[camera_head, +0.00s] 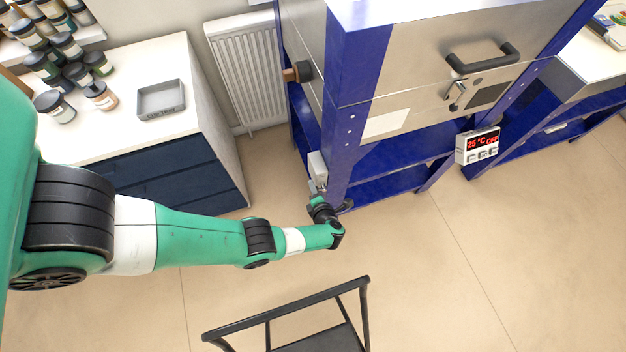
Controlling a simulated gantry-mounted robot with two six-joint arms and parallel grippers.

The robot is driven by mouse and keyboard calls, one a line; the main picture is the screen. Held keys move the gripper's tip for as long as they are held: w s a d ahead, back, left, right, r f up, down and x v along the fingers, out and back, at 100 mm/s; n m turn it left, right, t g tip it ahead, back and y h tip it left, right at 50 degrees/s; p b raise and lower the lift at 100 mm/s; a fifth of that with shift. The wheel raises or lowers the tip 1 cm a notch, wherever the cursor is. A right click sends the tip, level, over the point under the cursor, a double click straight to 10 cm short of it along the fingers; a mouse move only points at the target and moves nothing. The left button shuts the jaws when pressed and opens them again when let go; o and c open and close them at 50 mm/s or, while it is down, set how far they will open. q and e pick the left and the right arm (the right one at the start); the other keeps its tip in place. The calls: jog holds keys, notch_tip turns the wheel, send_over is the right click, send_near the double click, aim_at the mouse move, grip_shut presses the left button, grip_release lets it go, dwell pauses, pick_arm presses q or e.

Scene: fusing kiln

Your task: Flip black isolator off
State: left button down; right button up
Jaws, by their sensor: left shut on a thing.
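My left gripper (344,206) is at the front left leg of the blue kiln stand, just below a small light grey box (317,168) fixed on its side. The gripper is shut on a small dark part there, which I take to be the black isolator. The wrist and fingers hide most of this part, so its position cannot be read. My right gripper is not in view.
The kiln (390,80) has a closed front with a black handle (483,58). A controller (478,145) reads 25 °C OFF. A white-topped cabinet (130,125) with jars and a grey tray (161,99) stands left. A black-framed chair or stool (300,312) stands in front; the floor at right is clear.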

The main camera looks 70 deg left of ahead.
pick_arm(q)
jog(key=shift+w, duration=0.1)
dwell(0.5)
jog(key=c, duration=0.6)
grip_release()
jog(key=shift+w+r, duration=0.1)
jog(key=shift+w, duration=0.05)
jog(key=p+v, duration=0.3)
jog(key=v, duration=0.4)
jog(key=shift+d+r+p, duration=0.15)
jog(key=shift+p, duration=0.15)
jog(key=shift+r, duration=0.1)
